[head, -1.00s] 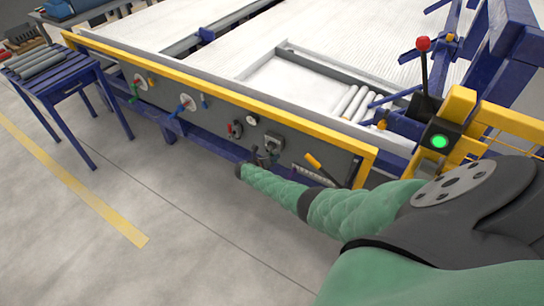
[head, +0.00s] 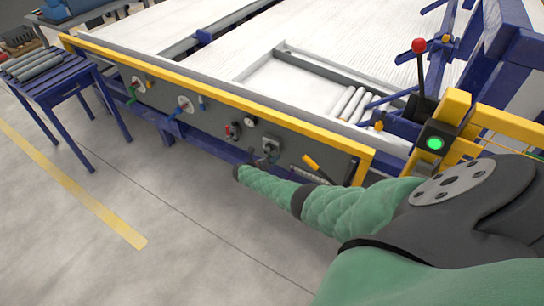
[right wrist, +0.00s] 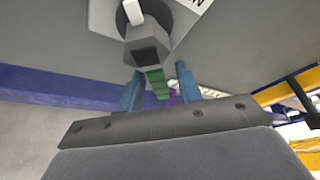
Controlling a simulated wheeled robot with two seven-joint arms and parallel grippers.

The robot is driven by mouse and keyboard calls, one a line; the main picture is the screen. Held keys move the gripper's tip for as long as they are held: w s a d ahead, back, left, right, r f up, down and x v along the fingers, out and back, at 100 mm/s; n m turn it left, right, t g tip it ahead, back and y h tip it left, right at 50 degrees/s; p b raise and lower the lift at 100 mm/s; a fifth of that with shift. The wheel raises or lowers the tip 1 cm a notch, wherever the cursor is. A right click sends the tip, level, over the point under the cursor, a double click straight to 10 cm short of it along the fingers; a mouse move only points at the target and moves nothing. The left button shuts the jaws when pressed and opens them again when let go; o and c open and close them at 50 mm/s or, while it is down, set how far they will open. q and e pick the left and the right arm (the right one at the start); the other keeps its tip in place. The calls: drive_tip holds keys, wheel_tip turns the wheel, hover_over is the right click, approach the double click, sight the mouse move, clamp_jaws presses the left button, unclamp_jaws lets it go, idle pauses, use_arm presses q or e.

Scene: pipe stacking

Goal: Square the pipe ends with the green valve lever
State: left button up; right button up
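My right gripper (head: 264,158) is at the front panel, below a grey valve body (head: 271,144). In the right wrist view its two blue fingers (right wrist: 159,84) are apart. A green lever (right wrist: 156,83) hangs below a grey block and shows between the fingers, with gaps on both sides; I cannot tell that either finger touches it. In the head view this lever is too small or hidden to make out. Several pale pipes (head: 351,103) lie side by side in the tray on the table, at the right. My left gripper is not in view.
The panel (head: 215,108) carries other handles, among them a green one (head: 131,98) and a blue one (head: 178,111) further left. A yellow rail (head: 220,92) runs above it. A blue stand (head: 72,88) with grey pipes is at the left. The floor in front is clear.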

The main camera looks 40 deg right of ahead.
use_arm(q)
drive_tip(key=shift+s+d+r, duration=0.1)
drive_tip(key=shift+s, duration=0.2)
use_arm(e)
drive_tip(key=w+v, duration=0.1)
drive_tip(key=v, duration=0.6)
drive_tip(key=shift+s+a, duration=0.4)
drive_tip(key=shift+s, duration=0.15)
drive_tip(key=shift+r, duration=0.1)
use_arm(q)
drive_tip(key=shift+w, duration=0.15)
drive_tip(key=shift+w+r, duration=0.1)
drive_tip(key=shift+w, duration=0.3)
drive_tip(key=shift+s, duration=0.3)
